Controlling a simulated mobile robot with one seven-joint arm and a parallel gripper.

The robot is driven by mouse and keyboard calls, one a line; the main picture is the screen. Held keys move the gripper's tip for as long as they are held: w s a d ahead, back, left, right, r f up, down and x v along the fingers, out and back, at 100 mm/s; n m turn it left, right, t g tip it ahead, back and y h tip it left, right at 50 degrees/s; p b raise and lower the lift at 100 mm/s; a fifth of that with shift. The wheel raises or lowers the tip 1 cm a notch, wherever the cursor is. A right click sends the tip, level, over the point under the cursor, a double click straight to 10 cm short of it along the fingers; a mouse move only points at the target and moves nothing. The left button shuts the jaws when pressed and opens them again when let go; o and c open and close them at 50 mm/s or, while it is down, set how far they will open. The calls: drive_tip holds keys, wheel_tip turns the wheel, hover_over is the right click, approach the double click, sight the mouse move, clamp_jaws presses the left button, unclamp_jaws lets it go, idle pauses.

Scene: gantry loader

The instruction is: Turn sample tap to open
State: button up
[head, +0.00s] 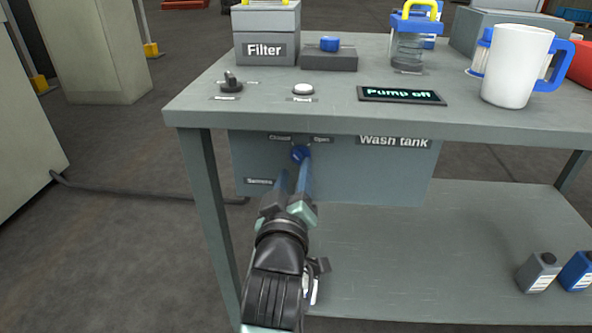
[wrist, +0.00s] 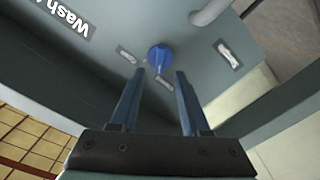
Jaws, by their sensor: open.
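The sample tap is a small blue knob (head: 300,153) on the front of the grey wash tank (head: 385,175), under the table top. Small labels sit above it to the left and right, the right one reading "Open". My gripper (head: 303,168) reaches up to the tap from the front. In the wrist view the blue tap (wrist: 160,57) is just beyond the tips of my open gripper (wrist: 162,75), roughly centred between the two blue fingers. The fingers are apart, with nothing held between them. I cannot tell which way the tap is turned.
The table top (head: 330,110) overhangs the tank. On it are a filter box (head: 266,48), a black knob (head: 231,85), a white button (head: 303,90), a "Pump off" display (head: 402,95) and a white mug (head: 516,70). Two bottles (head: 540,272) stand on the lower shelf.

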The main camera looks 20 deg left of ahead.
sight(297, 158)
drive_tip(key=shift+b+x, duration=0.65)
drive_tip(key=shift+x, duration=1.1)
clamp_jaws()
